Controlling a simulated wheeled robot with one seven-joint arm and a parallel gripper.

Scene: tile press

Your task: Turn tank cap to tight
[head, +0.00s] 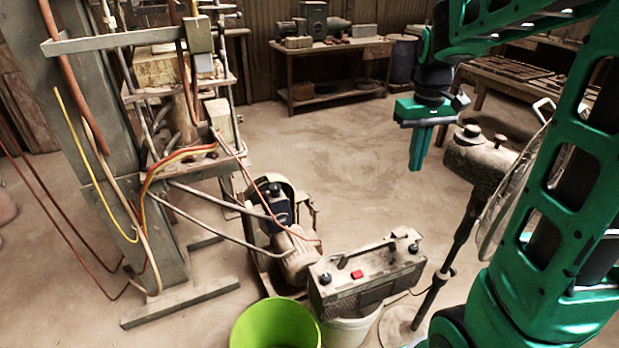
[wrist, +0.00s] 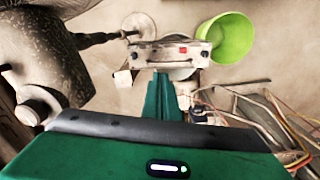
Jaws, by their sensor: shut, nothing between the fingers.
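No part is plainly marked as the tank cap, so I cannot tell which round cap it is. A dark round cap (head: 274,189) sits on the blue block of the motor and pump unit (head: 298,250). Dark knobs also sit on the grey box with a red switch (head: 368,274), which shows in the wrist view too (wrist: 146,56). My gripper (head: 416,168) is shut and empty, pointing down in the air, well above the floor and apart from these caps. Its green fingers show in the wrist view (wrist: 162,78). Any tight mark is too small to see.
A pedestal fan (head: 478,158) with knobs on its head stands close to the right of my gripper. A lime green bucket (head: 276,326) is at the front. The press (head: 190,110) with hoses stands at left. A bench (head: 332,47) is at the back; the middle floor is clear.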

